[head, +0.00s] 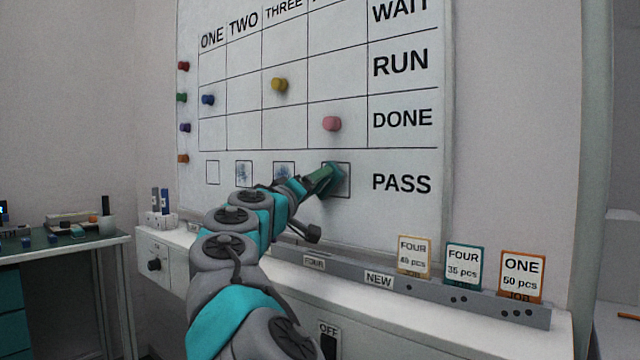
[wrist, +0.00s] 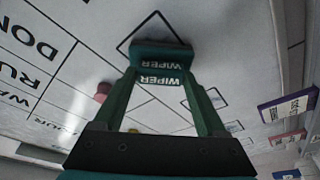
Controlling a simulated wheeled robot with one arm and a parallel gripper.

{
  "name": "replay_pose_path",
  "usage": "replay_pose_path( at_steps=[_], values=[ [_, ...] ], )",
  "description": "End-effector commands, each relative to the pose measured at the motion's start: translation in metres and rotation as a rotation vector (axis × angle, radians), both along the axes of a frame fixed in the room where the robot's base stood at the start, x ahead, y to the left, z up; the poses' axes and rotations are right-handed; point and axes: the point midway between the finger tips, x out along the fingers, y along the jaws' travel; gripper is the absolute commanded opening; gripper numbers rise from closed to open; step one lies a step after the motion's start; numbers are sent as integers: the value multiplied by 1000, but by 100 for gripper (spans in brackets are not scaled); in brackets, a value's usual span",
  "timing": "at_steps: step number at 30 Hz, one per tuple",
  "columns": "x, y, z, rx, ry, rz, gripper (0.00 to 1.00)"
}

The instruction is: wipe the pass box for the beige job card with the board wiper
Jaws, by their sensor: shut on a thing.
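The white board (head: 340,60) has a PASS row of small square boxes. My gripper (head: 322,178) is shut on the board wiper (head: 334,176), a teal block marked WIPER in the wrist view (wrist: 160,62). The wiper is at the fourth pass box (head: 348,191) and covers part of it; whether it touches the board I cannot tell. The part of that box showing in the wrist view (wrist: 152,24) looks clear. The beige job card (head: 413,257), reading FOUR, stands in the rail below the board.
Blue smudges show in the second (head: 244,173) and third (head: 284,170) pass boxes; the first (head: 213,172) looks clean. A pink magnet (head: 332,124) sits just above the wiper. A teal card (head: 464,264) and an orange card (head: 522,277) stand right of the beige one.

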Motion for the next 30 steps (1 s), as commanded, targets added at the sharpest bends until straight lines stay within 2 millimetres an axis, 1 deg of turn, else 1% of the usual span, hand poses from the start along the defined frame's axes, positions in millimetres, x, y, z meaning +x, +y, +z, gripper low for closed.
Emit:
replay_pose_path(
  at_steps=[1, 8, 12, 17, 20, 26, 30],
  values=[
    [4, 3, 1, 1, 2, 2, 30],
    [16, 16, 3, 1, 0, 1, 30],
    [20, 19, 0, 3, 3, -3, 30],
    [18, 19, 4, 4, 1, -4, 30],
    [16, 17, 3, 2, 1, -6, 30],
    [5, 9, 3, 1, -4, -4, 30],
    [-1, -1, 2, 1, 0, -6, 30]
  ],
)
